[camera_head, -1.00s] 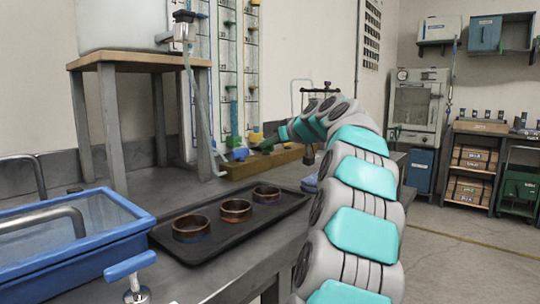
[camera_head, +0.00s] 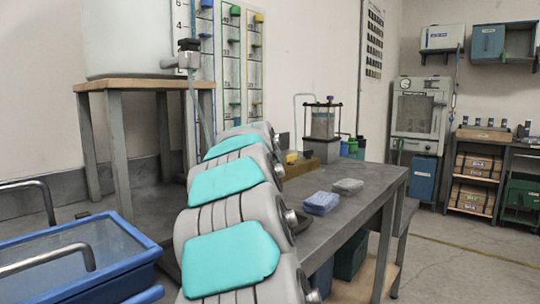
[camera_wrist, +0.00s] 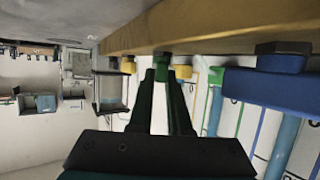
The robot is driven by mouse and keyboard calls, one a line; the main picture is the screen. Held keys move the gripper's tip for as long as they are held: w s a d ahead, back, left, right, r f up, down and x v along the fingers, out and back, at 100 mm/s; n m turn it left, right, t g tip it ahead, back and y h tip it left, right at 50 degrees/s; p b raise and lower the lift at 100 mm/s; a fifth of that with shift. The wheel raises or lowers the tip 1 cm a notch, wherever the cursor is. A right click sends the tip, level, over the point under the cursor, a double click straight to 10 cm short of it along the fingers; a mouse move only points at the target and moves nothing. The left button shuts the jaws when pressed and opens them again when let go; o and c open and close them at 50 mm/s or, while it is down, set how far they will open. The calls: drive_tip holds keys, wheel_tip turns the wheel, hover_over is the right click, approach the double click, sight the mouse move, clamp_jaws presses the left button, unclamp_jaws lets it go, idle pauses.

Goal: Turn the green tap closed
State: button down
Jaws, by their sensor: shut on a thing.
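In the wrist view, which looks upside down, my gripper (camera_wrist: 164,78) has its two dark fingers closed at the green tap (camera_wrist: 162,61) under the wooden beam (camera_wrist: 200,30). Only a small green part of the tap shows at the fingertips, so its handle angle cannot be told. In the head view my arm hides my gripper and the green tap.
Yellow parts (camera_wrist: 183,72) and (camera_wrist: 127,66) flank the green tap, and a large blue handle (camera_wrist: 265,88) is close on the right. In the head view, a blue sponge (camera_head: 321,203) and a grey block (camera_head: 348,186) lie on the bench. A blue basin (camera_head: 80,255) stands at left.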

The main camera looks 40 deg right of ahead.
drive_tip(key=shift+w+m+g+h+p, duration=0.15)
drive_tip(key=shift+m+g+h+p, duration=0.6)
drive_tip(key=shift+m+g, duration=0.9)
drive_tip(key=shift+a+r+g+h, duration=0.1)
drive_tip(key=shift+g+h, duration=0.15)
drive_tip(key=c, duration=0.9)
unclamp_jaws()
drive_tip(key=shift+o, duration=0.2)
drive_tip(key=shift+b+v, duration=0.75)
drive_tip(key=shift+v, duration=3.1)
